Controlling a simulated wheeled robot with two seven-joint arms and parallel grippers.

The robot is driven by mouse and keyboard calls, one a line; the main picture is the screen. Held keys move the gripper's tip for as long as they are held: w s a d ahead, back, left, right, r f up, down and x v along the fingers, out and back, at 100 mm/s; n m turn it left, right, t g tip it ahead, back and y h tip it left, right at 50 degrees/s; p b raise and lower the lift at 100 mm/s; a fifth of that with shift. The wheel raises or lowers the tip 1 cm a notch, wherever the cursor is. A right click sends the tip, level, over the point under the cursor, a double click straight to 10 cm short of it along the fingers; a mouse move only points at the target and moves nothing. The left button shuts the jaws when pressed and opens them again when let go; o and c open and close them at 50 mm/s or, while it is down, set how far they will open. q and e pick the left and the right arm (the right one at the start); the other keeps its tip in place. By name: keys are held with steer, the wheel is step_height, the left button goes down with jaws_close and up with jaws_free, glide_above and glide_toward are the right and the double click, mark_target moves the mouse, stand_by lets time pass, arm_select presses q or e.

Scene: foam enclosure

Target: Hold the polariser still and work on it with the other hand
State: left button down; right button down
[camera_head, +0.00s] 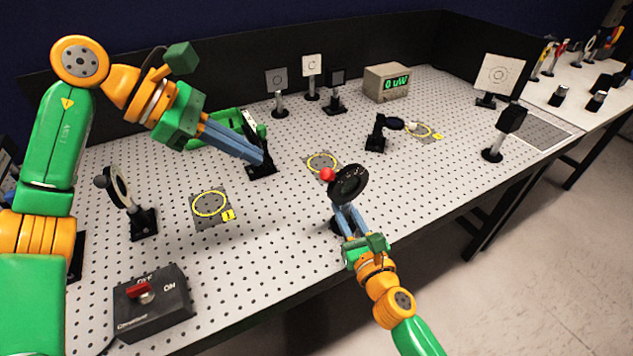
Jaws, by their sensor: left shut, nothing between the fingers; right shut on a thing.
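The polariser (350,184) is a black round ring mount with a red ball (327,174) on its upper left rim. It stands near the front edge of the perforated table (270,262). My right gripper (340,208) reaches up from the lower right and is shut on the polariser's lower part; its fingers hide most of the post and base. My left gripper (262,158) comes in from the upper left. It is shut and empty, apart from the polariser, and overlaps a dark-based optic mount (250,128) in the view; contact there cannot be told.
A switch box (152,305) is at the front left, with a lens mount (121,190) behind it. Yellow-ringed pads (210,204) lie on the table. A small black mount (377,135) stands right of centre. A power meter (386,82) and several target plates stand at the back.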

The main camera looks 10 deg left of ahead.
arm_select(q)
steer(key=a+f+h, duration=0.1)
steer(key=a+h, duration=0.2)
steer(key=a, duration=0.1)
glide_toward(330, 176)
steer(key=w+d+f, duration=0.2)
steer(key=d+f, duration=0.1)
steer(key=f, duration=0.1)
steer(key=shift+w+f+m+g, duration=0.3)
steer(key=shift+f+m+g, duration=0.1)
steer(key=shift+w+d+r, duration=0.4)
steer(key=shift+d+r, duration=0.15)
steer(key=shift+r, duration=0.15)
steer(key=shift+w+d+r, duration=0.95)
steer(key=shift+d+r, duration=0.15)
steer(key=shift+r, duration=0.1)
